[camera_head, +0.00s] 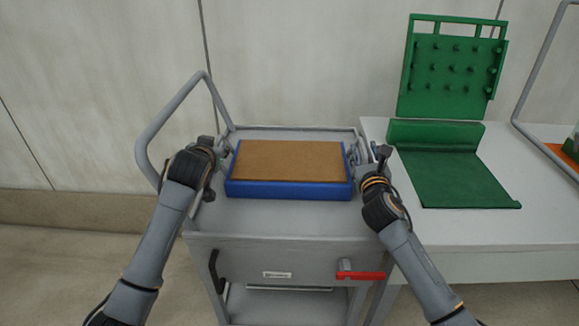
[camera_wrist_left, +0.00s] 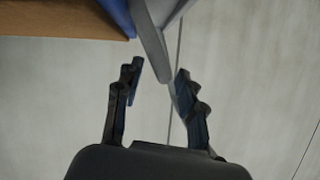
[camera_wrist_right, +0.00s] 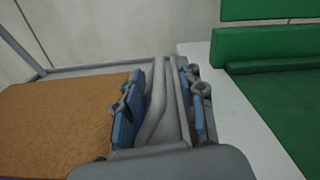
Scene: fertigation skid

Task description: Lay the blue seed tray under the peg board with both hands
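The blue seed tray (camera_head: 288,190), filled level with brown soil (camera_head: 288,160), lies flat on the top of a grey cart (camera_head: 290,215). My left gripper (camera_head: 222,155) is at the tray's left side; its fingers (camera_wrist_left: 155,95) are apart, with a corner of the tray above left of them in the left wrist view. My right gripper (camera_head: 362,152) is at the tray's right side; its fingers (camera_wrist_right: 163,105) are apart, with grey rails behind the gap. I cannot tell whether either gripper touches the tray. The green peg board (camera_head: 452,72) stands upright at the right, above a green base (camera_head: 455,180).
The green base lies on a white table (camera_head: 480,228) right beside the cart. The cart has a grey loop handle (camera_head: 165,120) at the left and a red lever (camera_head: 360,275) on its front. A grey frame (camera_head: 530,85) and an orange item (camera_head: 563,157) are at the far right.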

